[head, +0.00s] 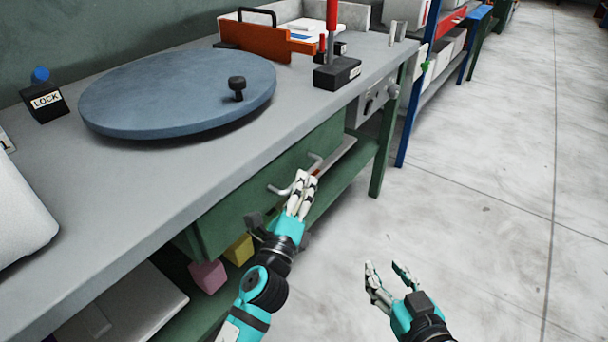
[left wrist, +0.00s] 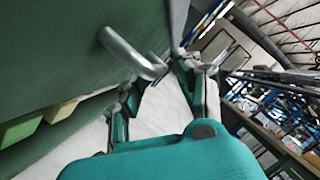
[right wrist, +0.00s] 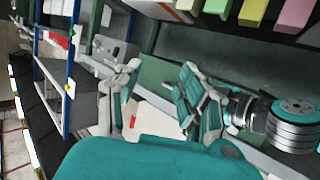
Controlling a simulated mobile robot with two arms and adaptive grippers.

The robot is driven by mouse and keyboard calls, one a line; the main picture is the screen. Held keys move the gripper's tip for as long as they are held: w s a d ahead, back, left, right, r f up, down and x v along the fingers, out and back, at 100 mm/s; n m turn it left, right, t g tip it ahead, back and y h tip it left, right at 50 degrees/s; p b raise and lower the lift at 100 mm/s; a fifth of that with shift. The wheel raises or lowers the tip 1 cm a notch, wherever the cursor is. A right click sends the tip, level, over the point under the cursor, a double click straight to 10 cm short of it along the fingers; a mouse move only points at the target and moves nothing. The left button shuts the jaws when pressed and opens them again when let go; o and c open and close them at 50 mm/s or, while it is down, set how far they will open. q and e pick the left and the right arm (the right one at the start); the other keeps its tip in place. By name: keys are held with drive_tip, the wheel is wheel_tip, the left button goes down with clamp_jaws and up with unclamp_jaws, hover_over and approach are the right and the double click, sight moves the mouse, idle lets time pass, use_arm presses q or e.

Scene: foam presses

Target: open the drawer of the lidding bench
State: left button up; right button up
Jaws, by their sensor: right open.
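The lidding bench has a grey top (head: 160,195) with a round blue-grey disc on it. Its green drawer front (head: 235,205) is below the top, and I see no clear gap showing it pulled out. The drawer has a bent metal handle (head: 278,190), which also shows in the left wrist view (left wrist: 125,48). My left gripper (head: 308,182) is at the handle, its fingertips beside the bar's near end in the left wrist view; contact and grip are unclear. My right gripper (head: 385,268) is open and empty over the floor, right of the bench.
On the bench stand the disc (head: 150,95) with a black knob, a LOCK block (head: 45,102) and an orange part (head: 255,40). Pink (head: 207,276) and yellow (head: 239,249) blocks are on the lower shelf. A green leg (head: 385,145) stands right of the drawer. The floor is clear.

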use_arm(q)
drive_tip(key=shift+x, duration=1.75)
clamp_jaws()
